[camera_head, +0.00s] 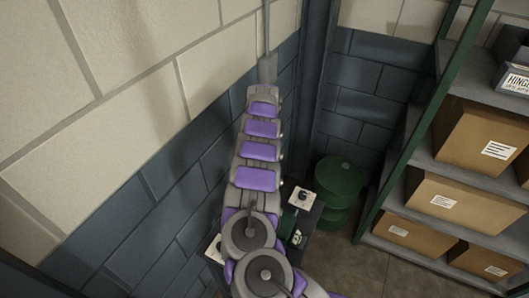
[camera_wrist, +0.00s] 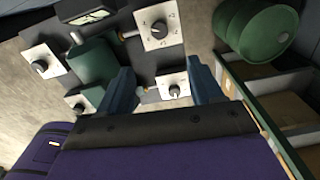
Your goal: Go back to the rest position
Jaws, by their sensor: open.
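My gripper (camera_wrist: 165,92) shows in the wrist view as two blue fingers, spread apart with nothing held between them. Beyond them is a dark panel (camera_wrist: 122,55) with several white dial plates, one (camera_wrist: 173,85) seen between the fingers. A green rounded part (camera_wrist: 93,62) sits on the panel, left of the fingers. In the head view my purple and grey arm stretches up the middle and covers much of the panel; one dial plate (camera_head: 303,198) shows at its right. I cannot make out my gripper's fingers in the head view.
A green drum (camera_head: 338,182) stands in the corner, right of the panel. A green-framed shelf (camera_head: 405,187) with cardboard boxes (camera_head: 463,201) fills the right side. A block wall (camera_head: 110,80) runs close along my arm's left. Bare floor (camera_head: 360,270) shows below the drum.

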